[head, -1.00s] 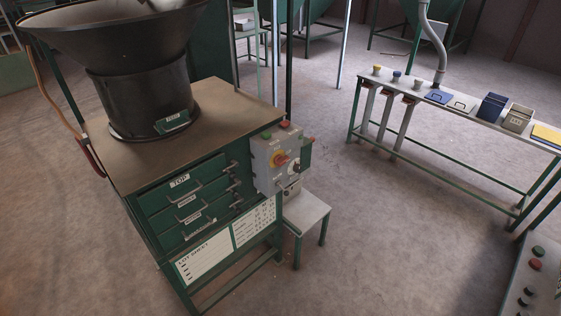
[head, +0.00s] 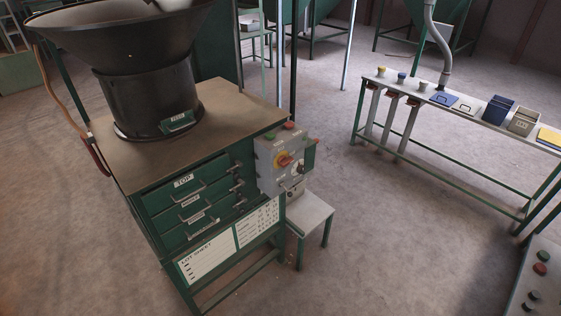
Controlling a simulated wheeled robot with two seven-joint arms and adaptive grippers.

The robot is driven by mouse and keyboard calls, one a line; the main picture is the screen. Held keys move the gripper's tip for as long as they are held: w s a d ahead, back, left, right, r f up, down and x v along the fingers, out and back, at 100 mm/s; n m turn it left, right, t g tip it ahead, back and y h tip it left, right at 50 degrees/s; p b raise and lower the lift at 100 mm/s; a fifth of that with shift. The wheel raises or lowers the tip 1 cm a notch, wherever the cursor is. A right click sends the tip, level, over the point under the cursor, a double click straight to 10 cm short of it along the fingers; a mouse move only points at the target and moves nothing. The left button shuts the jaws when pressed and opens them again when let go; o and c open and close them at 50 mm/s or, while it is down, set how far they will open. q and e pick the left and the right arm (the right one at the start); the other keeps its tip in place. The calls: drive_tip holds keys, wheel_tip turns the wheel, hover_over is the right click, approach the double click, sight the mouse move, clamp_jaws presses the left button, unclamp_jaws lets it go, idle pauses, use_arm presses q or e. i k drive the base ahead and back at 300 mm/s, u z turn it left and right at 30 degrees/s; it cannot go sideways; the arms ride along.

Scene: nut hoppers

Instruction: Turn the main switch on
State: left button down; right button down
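A grey control box (head: 268,172) is fixed to the right side of the green drawer cabinet. On its front is a red rotary switch on a yellow plate (head: 284,161), which looks like the main switch. Its exact setting is too small to read. A red button (head: 290,125) and a green button (head: 271,134) sit on top of the box. A black-and-white dial (head: 299,168) is to the lower right of the rotary switch. Neither of my grippers shows in the head view.
The cabinet (head: 215,95) carries a large black hopper (head: 150,105). A small grey stool (head: 312,212) stands below the control box. A long bench (head: 470,113) with bins is at the right. Another button panel (head: 537,285) is at the lower right. The floor between is clear.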

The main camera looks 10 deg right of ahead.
sight(283, 161)
drive_tip(key=u, duration=0.4)
drive_tip(key=i, duration=0.95)
drive_tip(key=z, duration=0.45)
